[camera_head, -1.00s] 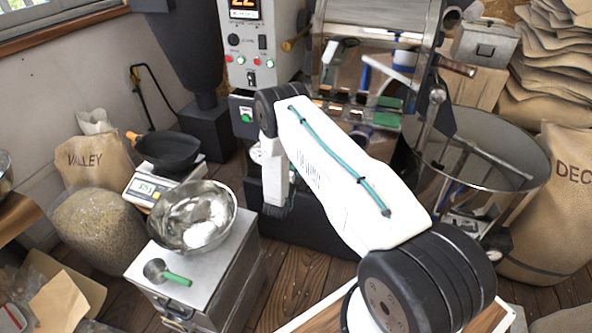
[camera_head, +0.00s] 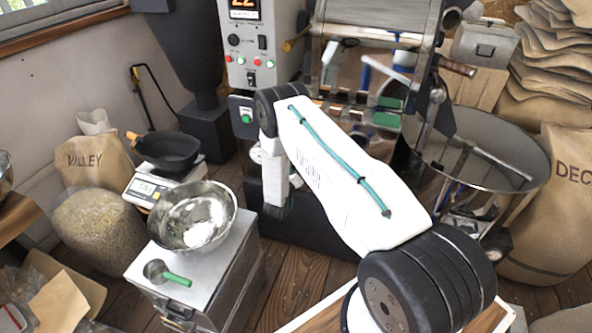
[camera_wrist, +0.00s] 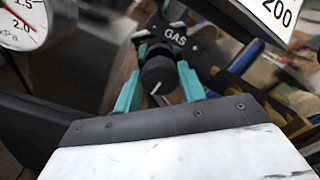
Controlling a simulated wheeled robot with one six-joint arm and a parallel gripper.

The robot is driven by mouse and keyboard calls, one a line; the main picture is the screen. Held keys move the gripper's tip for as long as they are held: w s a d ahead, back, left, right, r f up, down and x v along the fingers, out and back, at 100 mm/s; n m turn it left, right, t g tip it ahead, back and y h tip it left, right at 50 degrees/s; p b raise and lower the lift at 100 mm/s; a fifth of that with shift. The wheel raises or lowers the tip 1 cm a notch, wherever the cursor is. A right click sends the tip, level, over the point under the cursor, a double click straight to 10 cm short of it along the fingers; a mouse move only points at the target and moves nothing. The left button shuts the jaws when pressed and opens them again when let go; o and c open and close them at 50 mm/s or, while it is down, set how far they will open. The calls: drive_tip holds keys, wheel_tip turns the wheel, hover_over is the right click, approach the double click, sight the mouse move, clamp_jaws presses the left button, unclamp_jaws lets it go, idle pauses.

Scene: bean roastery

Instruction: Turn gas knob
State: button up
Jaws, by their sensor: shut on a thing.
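The gas knob (camera_wrist: 159,76) is round and black with a white pointer line, below a black plate (camera_wrist: 172,39) marked GAS in the wrist view. The pointer line slants toward the lower left. My gripper (camera_wrist: 160,80) has its two teal fingers on either side of the knob and is shut on it. In the head view my white arm hides the knob and the fingertips.
A pressure gauge (camera_wrist: 24,20) sits close at the left of the wrist view. The control panel (camera_head: 262,45) and roaster drum (camera_head: 375,50) stand behind my arm. A steel cabinet (camera_head: 215,265) with a metal bowl (camera_head: 193,213) stands at the left. A round cooling bin (camera_head: 520,135) is at the right.

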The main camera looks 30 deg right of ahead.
drive_tip(key=shift+m, duration=1.6)
drive_tip(key=o, duration=1)
drive_tip(key=shift+c, duration=0.2)
drive_tip(key=v, duration=0.7)
drive_tip(key=shift+s+a, duration=0.25)
drive_tip(key=shift+a, duration=0.1)
